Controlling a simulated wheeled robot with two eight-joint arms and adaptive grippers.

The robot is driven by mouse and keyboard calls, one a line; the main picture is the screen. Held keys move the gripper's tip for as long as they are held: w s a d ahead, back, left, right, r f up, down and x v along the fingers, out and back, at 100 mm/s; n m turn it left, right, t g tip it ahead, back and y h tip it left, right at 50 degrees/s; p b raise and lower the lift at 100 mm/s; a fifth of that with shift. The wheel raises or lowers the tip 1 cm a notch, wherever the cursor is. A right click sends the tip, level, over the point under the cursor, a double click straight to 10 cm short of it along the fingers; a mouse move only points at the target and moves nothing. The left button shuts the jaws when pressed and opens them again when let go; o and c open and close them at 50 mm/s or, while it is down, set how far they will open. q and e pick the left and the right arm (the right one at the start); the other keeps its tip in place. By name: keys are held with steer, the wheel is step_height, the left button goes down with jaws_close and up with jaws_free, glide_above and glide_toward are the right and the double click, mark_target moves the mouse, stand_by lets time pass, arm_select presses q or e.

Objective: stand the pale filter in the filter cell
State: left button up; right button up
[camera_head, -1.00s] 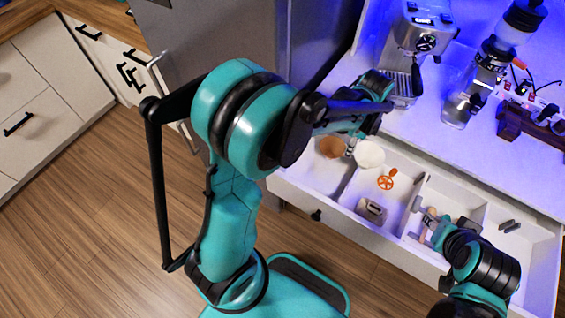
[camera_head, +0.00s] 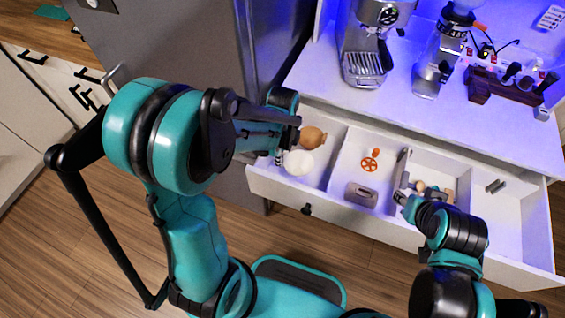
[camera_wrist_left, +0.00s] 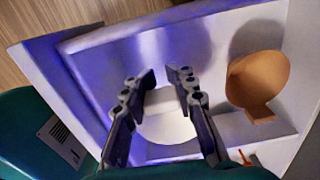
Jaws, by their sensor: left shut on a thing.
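The pale filter (camera_head: 298,162) is a white round piece at the left end of the open drawer, nearer its front than the brown filter (camera_head: 311,137). My left gripper (camera_head: 287,141) is shut on it from above. In the left wrist view, the pale filter (camera_wrist_left: 168,128) is between and beyond the two fingers (camera_wrist_left: 162,78), which partly hide it. The brown filter (camera_wrist_left: 257,80) is upright to the right there, apart from the fingers. The leftmost drawer cell (camera_head: 335,140) lies around both filters. Whether the pale filter touches the cell floor is unclear. My right gripper (camera_head: 404,195) is low over the drawer's middle; its jaws are unclear.
An orange handwheel (camera_head: 370,161) and a grey box (camera_head: 361,194) lie in the adjoining compartment. White dividers and the drawer's front wall (camera_head: 325,212) bound the cells. An espresso machine (camera_head: 368,45) and a grinder (camera_head: 437,55) stand on the counter behind.

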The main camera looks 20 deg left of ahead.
mark_target(297, 165)
arm_select(q)
steer(key=shift+f+b, duration=0.7)
steer(key=shift+f, duration=1.05)
steer(key=shift+f, duration=0.2)
steer(key=o, duration=1)
steer(key=shift+r, duration=0.1)
